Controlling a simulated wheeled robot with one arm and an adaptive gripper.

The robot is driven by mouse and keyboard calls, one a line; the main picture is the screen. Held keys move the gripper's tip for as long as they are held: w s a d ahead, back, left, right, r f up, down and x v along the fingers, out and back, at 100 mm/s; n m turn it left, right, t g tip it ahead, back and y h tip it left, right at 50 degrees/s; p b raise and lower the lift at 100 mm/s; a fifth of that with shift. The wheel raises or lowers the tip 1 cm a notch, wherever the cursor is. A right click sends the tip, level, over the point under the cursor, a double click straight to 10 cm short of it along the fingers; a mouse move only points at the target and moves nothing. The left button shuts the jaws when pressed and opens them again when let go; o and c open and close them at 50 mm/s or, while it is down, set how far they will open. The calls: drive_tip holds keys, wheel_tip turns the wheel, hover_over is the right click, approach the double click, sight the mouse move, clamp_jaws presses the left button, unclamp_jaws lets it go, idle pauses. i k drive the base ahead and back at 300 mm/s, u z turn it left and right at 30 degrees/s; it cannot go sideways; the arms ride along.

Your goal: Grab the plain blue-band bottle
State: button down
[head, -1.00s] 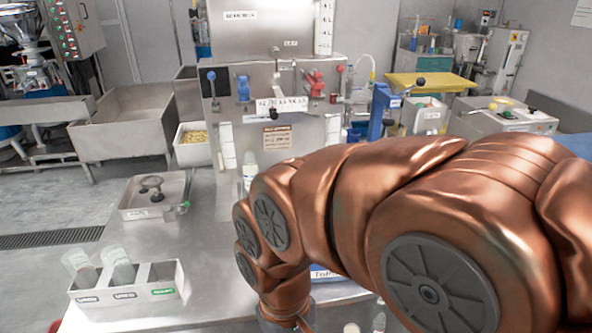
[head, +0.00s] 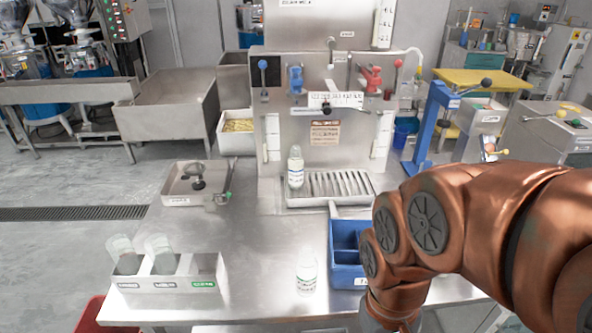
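Two pale bottles show in the head view. One white-capped bottle (head: 296,168) stands upright by the left end of the grinder's drip tray, with a label around its body. The other bottle (head: 306,274) stands on the near tabletop, left of a blue bin, with a small dark greenish marking. I cannot make out a plain blue band on either one. My copper arm reaches in from the right and bends down at the bottom edge, right of the near bottle. My gripper is below the frame, so its fingers are hidden.
The blue divided bin (head: 343,282) stands between the near bottle and my arm. A white holder (head: 205,284) with two tilted clear cups is at the near left. A metal tray (head: 177,190) lies behind it. The middle of the steel table (head: 250,235) is clear.

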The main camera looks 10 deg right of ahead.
sight(295, 161)
drive_tip(key=z, duration=0.1)
drive_tip(key=k, duration=0.4)
drive_tip(key=u, duration=0.85)
drive_tip(key=i, duration=0.8)
drive_tip(key=z, duration=0.25)
